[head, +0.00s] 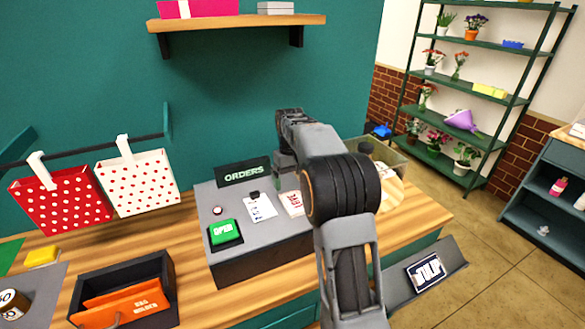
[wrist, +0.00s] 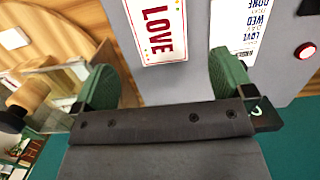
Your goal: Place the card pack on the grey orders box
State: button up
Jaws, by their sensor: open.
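The grey orders box (head: 270,238) stands on the wooden counter with a dark ORDERS sign (head: 243,173) at its back. A white card with red LOVE lettering (head: 292,203), possibly the card pack, lies flat on its right part. The same card shows in the wrist view (wrist: 160,28), just beyond the fingertips. My gripper (wrist: 165,80) is open and empty, its green fingers spread apart above the box. In the head view the gripper (head: 287,165) is mostly hidden by my arm, which also covers the box's right end.
A green OPEN button block (head: 225,233), a red button (head: 217,210) and a written card (head: 260,207) are on the box. A clear bin (head: 390,155) stands to the right, a black holder (head: 125,285) to the left. A wooden shelf (head: 237,22) hangs above.

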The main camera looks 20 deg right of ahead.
jog(key=s+a+r+t, duration=0.3)
jog(key=s+a+r, duration=0.45)
jog(key=s, duration=0.35)
jog(key=s+a+f+t, duration=0.1)
jog(key=s+a+f, duration=0.1)
jog(key=s, duration=0.4)
jog(key=s+a+f+t, duration=0.1)
jog(key=s+f+t, duration=0.1)
jog(key=s+f, duration=0.2)
jog(key=s, duration=0.2)
jog(key=shift+s+a, duration=0.3)
jog(key=shift+a, duration=0.05)
